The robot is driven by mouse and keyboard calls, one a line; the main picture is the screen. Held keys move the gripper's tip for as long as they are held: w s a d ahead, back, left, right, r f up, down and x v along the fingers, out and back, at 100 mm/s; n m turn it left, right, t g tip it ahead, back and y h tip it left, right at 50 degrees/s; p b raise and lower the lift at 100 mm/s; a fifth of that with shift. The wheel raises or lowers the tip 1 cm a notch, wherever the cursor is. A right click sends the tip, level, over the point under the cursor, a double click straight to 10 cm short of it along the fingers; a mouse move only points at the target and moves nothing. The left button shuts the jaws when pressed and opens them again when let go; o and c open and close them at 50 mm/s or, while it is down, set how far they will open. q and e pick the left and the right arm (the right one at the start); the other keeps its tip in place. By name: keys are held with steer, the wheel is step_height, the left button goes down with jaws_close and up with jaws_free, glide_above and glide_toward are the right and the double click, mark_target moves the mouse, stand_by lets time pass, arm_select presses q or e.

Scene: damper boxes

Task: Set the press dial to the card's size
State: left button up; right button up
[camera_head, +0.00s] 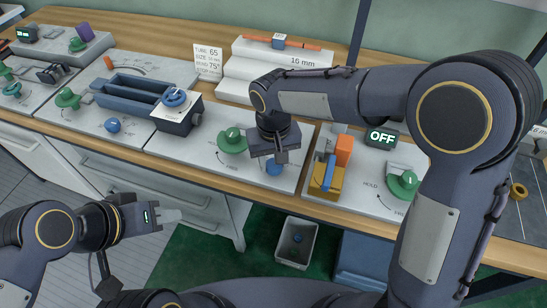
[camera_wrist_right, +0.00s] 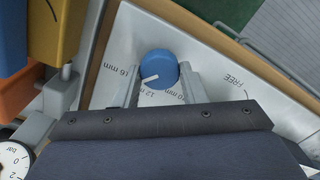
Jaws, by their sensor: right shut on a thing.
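The press dial is a blue knob (camera_wrist_right: 158,68) with a white pointer, on a pale panel. The pointer aims between the 16 mm and 12 mm marks. My right gripper (camera_wrist_right: 160,88) is shut on the dial, with a finger on each side. In the head view my right gripper (camera_head: 274,160) hides part of the dial (camera_head: 275,169). The white card (camera_head: 208,63) stands at the back of the bench; its size line is too small to read surely. My left gripper (camera_head: 170,217) hangs in front of the bench, away from everything; its finger gap is unclear.
A green HOLD knob (camera_head: 232,140) is left of the dial. A yellow, blue and orange clamp (camera_head: 326,174) and an OFF display (camera_head: 382,137) stand to the right. A white stepped rack (camera_head: 240,68) marked 16 mm is behind. A bin (camera_head: 297,242) stands below.

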mark_target(273, 163)
steer(key=shift+m, duration=0.6)
steer(key=o, duration=1)
steer(key=shift+r, duration=0.15)
step_height(273, 163, up, 7)
steer(key=shift+r+p, duration=0.1)
steer(key=shift+p, duration=0.3)
steer(key=shift+r, duration=0.2)
